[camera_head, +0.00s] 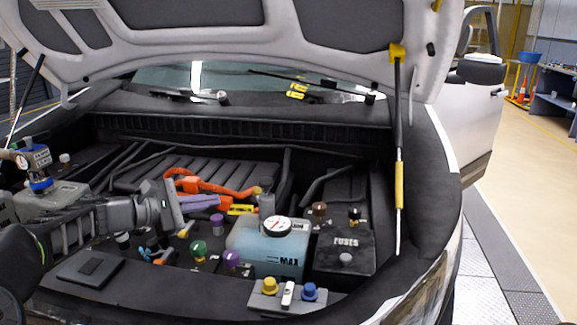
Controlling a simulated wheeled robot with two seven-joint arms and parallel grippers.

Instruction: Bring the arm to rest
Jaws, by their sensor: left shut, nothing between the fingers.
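My left gripper (176,210) reaches in from the left over the open engine bay. It is shut, with nothing held. To its right stands the pale blue coolant tank (268,250), marked MAX. A round white-faced cap or gauge (277,226) sits on top of the tank. The gripper is apart from the tank in the picture. My right gripper is not in view.
The raised hood (340,60) is above, with a black and yellow strut (399,180) at the right. A fuse box (343,262) is right of the tank. A grey block with yellow and blue caps (288,300) is in front. Orange hoses (205,186) run behind.

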